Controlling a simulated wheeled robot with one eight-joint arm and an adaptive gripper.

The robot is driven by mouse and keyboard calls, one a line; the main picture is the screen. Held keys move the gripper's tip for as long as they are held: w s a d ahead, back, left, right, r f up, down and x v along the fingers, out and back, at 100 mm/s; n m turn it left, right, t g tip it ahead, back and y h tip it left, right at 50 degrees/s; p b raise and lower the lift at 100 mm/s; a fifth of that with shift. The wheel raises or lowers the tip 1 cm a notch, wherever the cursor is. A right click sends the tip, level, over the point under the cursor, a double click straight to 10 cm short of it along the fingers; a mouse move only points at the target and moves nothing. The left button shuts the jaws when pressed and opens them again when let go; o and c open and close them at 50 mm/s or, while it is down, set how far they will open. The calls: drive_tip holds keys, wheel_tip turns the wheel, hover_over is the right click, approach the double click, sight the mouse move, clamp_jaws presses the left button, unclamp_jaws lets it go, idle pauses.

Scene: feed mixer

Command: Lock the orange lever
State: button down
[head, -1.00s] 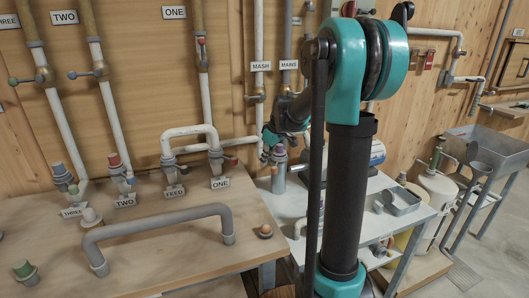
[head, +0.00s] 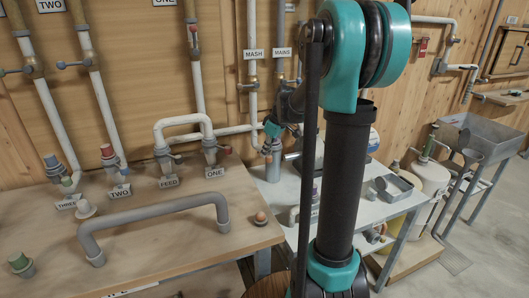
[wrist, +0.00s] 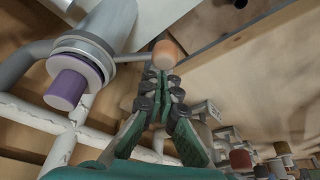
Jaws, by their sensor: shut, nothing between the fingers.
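The orange lever knob (wrist: 166,54) sits at the end of a thin metal rod in the wrist view. The rod runs from the collar of a grey cylinder (wrist: 97,38) with a purple plug (wrist: 67,88) at its end. In the head view, the grey cylinder (head: 272,168) stands on the pale side table, below my gripper (head: 272,131). In the wrist view, my gripper (wrist: 164,82) has its dark fingertips together and empty, close to the orange knob. I cannot tell whether they touch it.
A wooden bench (head: 190,245) on the left carries a grey handle-shaped pipe (head: 155,217) and several labelled pipe fittings. White pipes run up the wall behind. A grey tray (head: 395,187) sits on the side table (head: 350,218). Open floor lies at the right.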

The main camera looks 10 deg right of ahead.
drive_tip(key=shift+s+d+n, duration=0.1)
drive_tip(key=shift+d+n, duration=0.1)
drive_tip(key=shift+n, duration=0.1)
drive_tip(key=d+n+g+y, duration=0.1)
drive_tip(key=d+n+g, duration=0.1)
drive_tip(key=d+n, duration=0.5)
drive_tip(key=shift+w+d+n+g, duration=0.3)
drive_tip(key=shift+w+d, duration=0.05)
drive_tip(key=shift+d, duration=1.3)
